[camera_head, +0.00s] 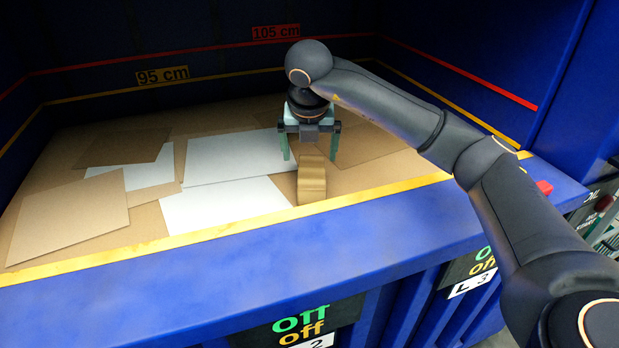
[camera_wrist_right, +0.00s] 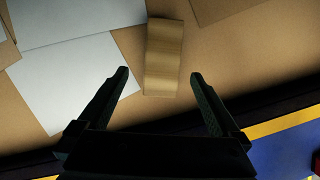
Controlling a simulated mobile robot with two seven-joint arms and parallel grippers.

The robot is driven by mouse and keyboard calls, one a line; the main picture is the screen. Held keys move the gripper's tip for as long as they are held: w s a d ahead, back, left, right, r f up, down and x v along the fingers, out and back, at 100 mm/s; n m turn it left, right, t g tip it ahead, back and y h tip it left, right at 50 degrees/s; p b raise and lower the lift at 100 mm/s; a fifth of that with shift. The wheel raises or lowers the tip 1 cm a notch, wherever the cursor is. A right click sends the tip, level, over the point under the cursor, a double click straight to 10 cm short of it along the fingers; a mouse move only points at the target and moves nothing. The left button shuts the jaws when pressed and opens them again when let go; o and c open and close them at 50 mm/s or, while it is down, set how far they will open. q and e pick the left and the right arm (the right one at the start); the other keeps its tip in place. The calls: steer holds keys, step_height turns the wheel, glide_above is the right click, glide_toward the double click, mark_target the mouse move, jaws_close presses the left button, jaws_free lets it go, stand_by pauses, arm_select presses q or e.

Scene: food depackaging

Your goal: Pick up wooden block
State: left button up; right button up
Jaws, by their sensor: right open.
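The wooden block (camera_head: 311,181) is a light brown, oblong piece on the cardboard-covered surface, near the yellow front edge. It also shows in the right wrist view (camera_wrist_right: 163,58), upper middle, with its lower end close to the gap between the fingertips. My right gripper (camera_head: 310,156) is open and empty, its two green fingers spread above and behind the block in the head view. In the right wrist view the fingertips (camera_wrist_right: 158,75) are wider apart than the block, and neither finger visibly touches it. My left gripper is not in view.
Flat white sheets (camera_head: 228,204) and brown cardboard sheets (camera_head: 69,219) cover the surface left of the block. Dark blue walls with red and yellow height lines enclose the back and sides. A blue front ledge (camera_head: 240,257) with a yellow edge runs along the near side.

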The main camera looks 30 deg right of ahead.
mark_target(312, 171)
steer(key=x, duration=0.7)
steer(key=shift+d, duration=0.35)
steer(key=shift+w+f, duration=0.2)
steer(key=shift+f, duration=0.25)
steer(key=shift+f, duration=0.2)
steer(key=c, duration=1.5)
